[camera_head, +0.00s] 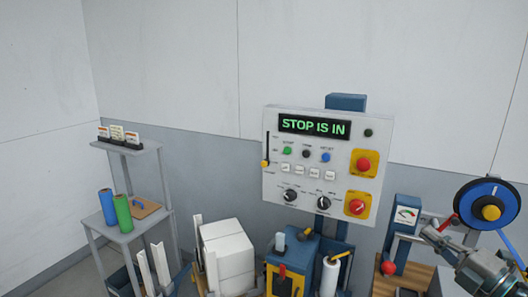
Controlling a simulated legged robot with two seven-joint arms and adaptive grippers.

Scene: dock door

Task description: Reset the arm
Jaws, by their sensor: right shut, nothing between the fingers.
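My right gripper (436,236) comes in from the lower right edge, grey and metallic, with its fingers pointing up and left. Its fingers are together and I see nothing held between them. It is in front of a blue wheel with a yellow hub (492,213) and a small red part beside it. I cannot tell whether it touches them. My left gripper is not in view.
A control panel (270,180) reading "STOP IS IN" stands in the middle, with red buttons on yellow plates. A gauge box (406,215) is left of my gripper. A grey shelf (140,160) stands left. White boxes (228,250) stand low centre.

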